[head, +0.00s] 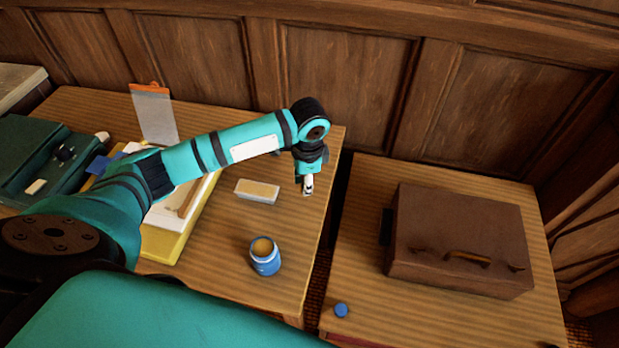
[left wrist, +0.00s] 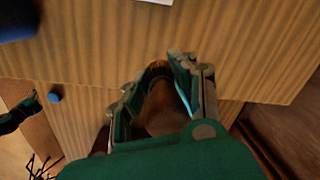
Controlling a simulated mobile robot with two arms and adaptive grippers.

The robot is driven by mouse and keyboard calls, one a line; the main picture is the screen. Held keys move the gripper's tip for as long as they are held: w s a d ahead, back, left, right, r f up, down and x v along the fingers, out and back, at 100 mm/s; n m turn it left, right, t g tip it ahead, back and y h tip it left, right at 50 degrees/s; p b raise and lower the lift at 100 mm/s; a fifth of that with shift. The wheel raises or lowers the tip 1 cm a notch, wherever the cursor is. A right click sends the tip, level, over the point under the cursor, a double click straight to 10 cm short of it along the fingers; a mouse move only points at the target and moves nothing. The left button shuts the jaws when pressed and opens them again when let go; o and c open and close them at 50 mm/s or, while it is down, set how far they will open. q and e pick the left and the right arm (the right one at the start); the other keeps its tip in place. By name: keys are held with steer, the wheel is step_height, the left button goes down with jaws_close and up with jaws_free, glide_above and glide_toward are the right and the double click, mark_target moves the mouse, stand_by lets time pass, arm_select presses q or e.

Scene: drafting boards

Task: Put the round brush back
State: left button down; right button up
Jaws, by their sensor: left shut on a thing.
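My left gripper (head: 308,187) points down above the right rear part of the left table. In the left wrist view its fingers (left wrist: 158,95) are closed around a brown, rounded thing (left wrist: 160,108) with a darker tip, which looks like the round brush. In the head view the fingers hide most of it. A blue jar (head: 265,262) with a tan top stands on the left table, in front of the gripper and apart from it. A dark green part at the left edge of the left wrist view may be my right gripper (left wrist: 18,112); its fingers are unclear.
A white block with a tan top (head: 257,191) lies left of the gripper. A yellow tray (head: 165,243), clipboard (head: 153,115) and green case (head: 35,160) are farther left. Across a gap, the right table (head: 360,240) holds a brown case (head: 460,235) and blue cap (head: 341,310).

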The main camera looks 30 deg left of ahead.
arm_select(q)
steer(key=w, duration=0.3)
steer(key=shift+a+f, duration=0.1)
steer(key=shift+a, duration=0.3)
steer(key=shift+w+a+f, duration=0.1)
steer(key=shift+w+f, duration=0.1)
steer(key=shift+w, duration=0.05)
step_height(320, 180, down, 3)
steer(key=shift+f+p, duration=0.1)
steer(key=shift+p, duration=0.4)
arm_select(e)
steer(key=shift+w+d+r, duration=0.15)
steer(key=shift+d+r, duration=0.25)
steer(key=shift+r, duration=0.15)
arm_select(q)
steer(key=shift+f, duration=0.15)
arm_select(e)
steer(key=shift+a, duration=0.2)
arm_select(q)
steer(key=c, duration=1.1)
jaws_free()
steer(key=shift+o, duration=0.2)
arm_select(e)
steer(key=shift+a, duration=0.15)
